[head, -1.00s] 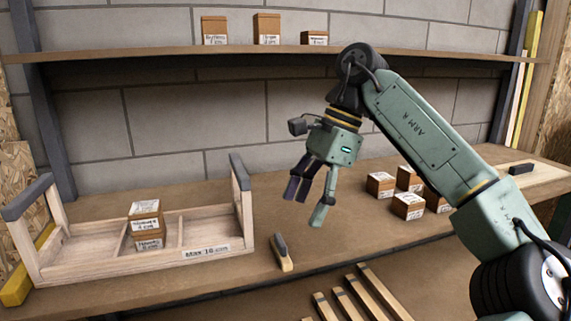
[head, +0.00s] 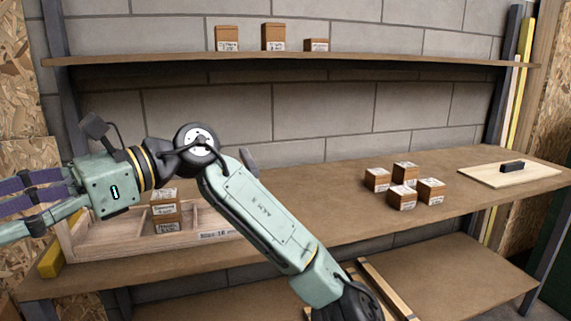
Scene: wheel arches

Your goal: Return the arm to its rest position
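My arm (head: 255,215) reaches from the bottom centre up and over to the left in the head view. My gripper (head: 14,216) is at the left edge, pointing left, with its fingers spread and nothing visible between them. The outermost fingertips may be cut off by the picture's edge.
Stacked labelled boxes (head: 166,211) stand in the tray. Several boxes (head: 404,198) sit on the bench at right centre, beside a board with a black handle (head: 512,167). Three boxes (head: 273,37) stand on the upper shelf (head: 380,58). The bench middle is clear.

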